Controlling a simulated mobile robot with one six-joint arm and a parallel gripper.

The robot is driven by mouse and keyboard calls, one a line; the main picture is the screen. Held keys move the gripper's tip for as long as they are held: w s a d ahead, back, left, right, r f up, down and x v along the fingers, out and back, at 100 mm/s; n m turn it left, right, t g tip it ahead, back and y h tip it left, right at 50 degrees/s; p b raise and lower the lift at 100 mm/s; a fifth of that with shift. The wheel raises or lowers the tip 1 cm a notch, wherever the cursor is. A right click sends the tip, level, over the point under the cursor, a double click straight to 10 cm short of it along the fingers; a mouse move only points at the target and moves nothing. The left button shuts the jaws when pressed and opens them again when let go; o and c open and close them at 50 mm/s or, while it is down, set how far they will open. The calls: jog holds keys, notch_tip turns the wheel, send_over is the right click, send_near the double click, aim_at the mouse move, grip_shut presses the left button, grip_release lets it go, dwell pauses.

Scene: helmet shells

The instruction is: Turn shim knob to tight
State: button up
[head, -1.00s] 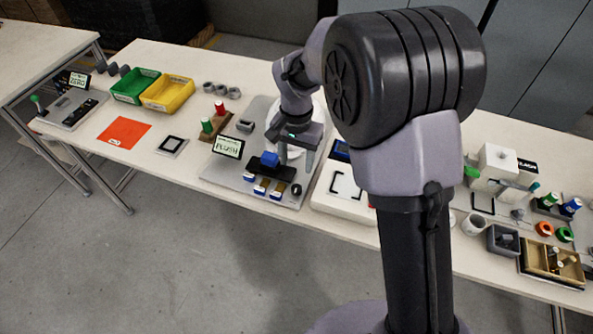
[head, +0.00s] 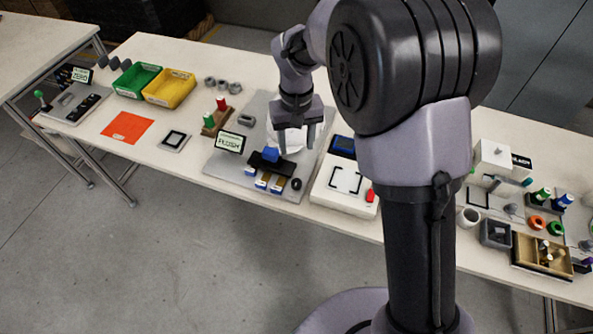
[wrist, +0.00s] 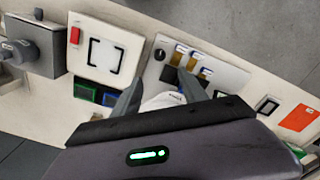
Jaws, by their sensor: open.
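A small round black knob (head: 296,184), which looks like the shim knob, sits at the front right of a grey station plate (head: 222,168). It also shows in the wrist view (wrist: 161,54), where its setting is too small to read. My gripper (head: 298,144) is open and points down above the plate, behind the knob and apart from it. In the wrist view my gripper's fingers (wrist: 158,82) are spread, with the knob beyond them.
A sign (head: 230,143) reading "FLUSH" stands at left. A white panel (head: 345,198) with a red part lies at right.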

aim_at(296, 182)
notch_tip(296, 182, down, 16)
jog(key=b, duration=0.5)
jog(key=shift+f, duration=0.15)
